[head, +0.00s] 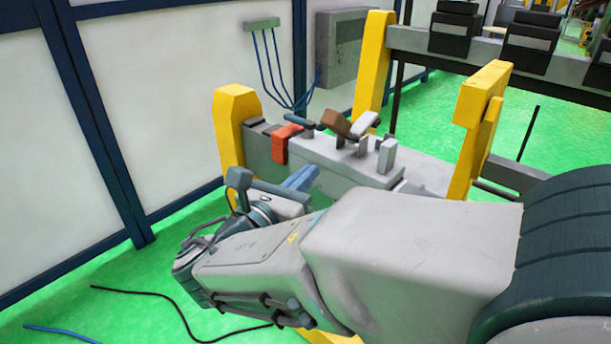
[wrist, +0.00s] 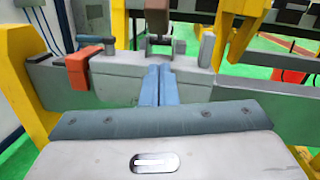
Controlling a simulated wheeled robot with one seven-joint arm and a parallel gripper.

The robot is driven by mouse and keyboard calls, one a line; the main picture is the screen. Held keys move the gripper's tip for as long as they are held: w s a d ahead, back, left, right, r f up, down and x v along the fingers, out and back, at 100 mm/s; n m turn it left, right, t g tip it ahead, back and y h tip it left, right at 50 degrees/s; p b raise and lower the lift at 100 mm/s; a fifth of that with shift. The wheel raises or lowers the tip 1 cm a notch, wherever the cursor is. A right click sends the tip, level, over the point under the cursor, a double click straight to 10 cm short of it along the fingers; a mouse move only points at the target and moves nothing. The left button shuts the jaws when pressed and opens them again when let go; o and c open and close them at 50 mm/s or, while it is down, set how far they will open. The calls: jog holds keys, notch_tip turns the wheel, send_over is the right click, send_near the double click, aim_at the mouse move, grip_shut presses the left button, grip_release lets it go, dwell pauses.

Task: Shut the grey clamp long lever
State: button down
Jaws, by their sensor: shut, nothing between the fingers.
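My gripper (head: 303,178) has its blue fingers pressed together and empty, low in front of the grey beam (head: 340,166). In the wrist view the shut fingers (wrist: 158,84) point at the beam, in front of its clamp parts; I cannot tell whether they touch it. On the beam, a light grey lever-like piece (head: 363,125) is tilted up beside a brown block (head: 337,123). A light grey upright post (head: 386,155) stands to their right and shows in the wrist view (wrist: 206,50). I cannot tell for certain which piece is the clamp's long lever.
An orange piece (head: 287,144) hangs over the beam at left, beside a dark teal handle (head: 300,121). Yellow posts (head: 234,130) flank the beam. A wall with a grey box (head: 340,47) is behind left. Black cables (head: 165,296) lie on the green floor.

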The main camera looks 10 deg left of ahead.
aim_at(335, 132)
jog(key=shift+w+d+r+b, duration=0.2)
jog(key=shift+w+d+r, duration=0.25)
jog(key=shift+w, duration=0.55)
jog(key=shift+w+d+r+b, duration=0.25)
jog(key=shift+w+r, duration=0.4)
jog(key=shift+w, duration=0.4)
jog(key=shift+w+d+r+b, duration=0.2)
jog(key=shift+w+d+r, duration=0.25)
jog(key=shift+w, duration=0.55)
jog(key=shift+a+r, duration=0.1)
jog(key=shift+r, duration=0.05)
